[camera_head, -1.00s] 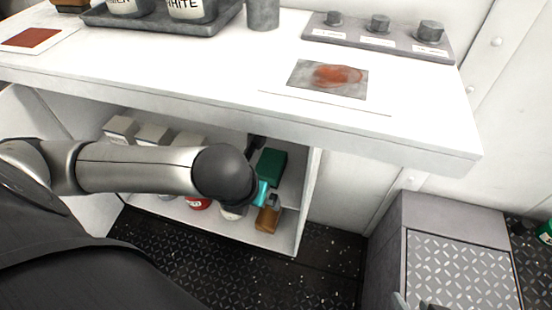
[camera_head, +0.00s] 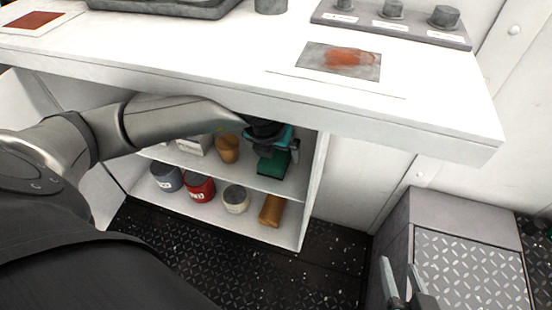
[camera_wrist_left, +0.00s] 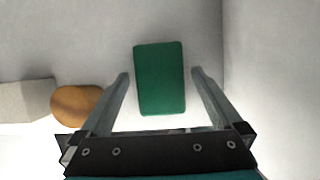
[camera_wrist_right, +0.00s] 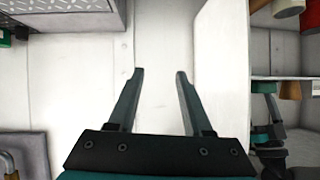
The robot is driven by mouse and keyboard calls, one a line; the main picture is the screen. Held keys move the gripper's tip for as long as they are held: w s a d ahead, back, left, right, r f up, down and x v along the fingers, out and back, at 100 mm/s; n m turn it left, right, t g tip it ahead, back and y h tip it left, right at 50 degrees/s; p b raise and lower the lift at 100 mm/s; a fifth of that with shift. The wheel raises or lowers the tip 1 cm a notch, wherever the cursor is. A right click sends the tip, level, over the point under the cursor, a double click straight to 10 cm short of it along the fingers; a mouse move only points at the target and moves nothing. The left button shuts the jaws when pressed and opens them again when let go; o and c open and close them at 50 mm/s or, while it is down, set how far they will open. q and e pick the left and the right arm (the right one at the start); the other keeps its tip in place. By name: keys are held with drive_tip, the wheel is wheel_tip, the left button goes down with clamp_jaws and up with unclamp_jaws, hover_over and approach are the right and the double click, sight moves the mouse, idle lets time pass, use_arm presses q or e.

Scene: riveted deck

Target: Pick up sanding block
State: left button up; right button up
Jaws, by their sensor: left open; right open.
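The green block, which I take for the sanding block (camera_head: 271,167), lies on the upper shelf under the bench, near the right wall. In the left wrist view the sanding block (camera_wrist_left: 160,80) shows as a dark green rectangle between the fingers, with a gap on each side. My left gripper (camera_head: 284,148) reaches under the bench top and is open over the block; its fingers (camera_wrist_left: 160,75) do not touch it. My right gripper (camera_head: 403,283) is open and empty, low at the right, away from the shelf; its spread fingers show in the right wrist view (camera_wrist_right: 156,74).
An orange-brown object (camera_head: 228,148) and a pale box (camera_head: 195,145) stand left of the block. The bench top (camera_head: 230,62) overhangs. A grey tread-topped box (camera_head: 465,265) stands right.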

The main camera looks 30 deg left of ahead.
use_arm(q)
drive_tip(key=shift+w+f, duration=0.1)
drive_tip(key=shift+f, duration=0.4)
use_arm(e)
drive_tip(key=shift+w+a+r+t+y, duration=0.15)
drive_tip(key=shift+a+r+t+y, duration=0.25)
drive_tip(key=shift+a+t, duration=0.35)
drive_tip(key=shift+d, duration=0.1)
use_arm(q)
drive_tip(key=c, duration=1.4)
drive_tip(key=shift+a, duration=0.1)
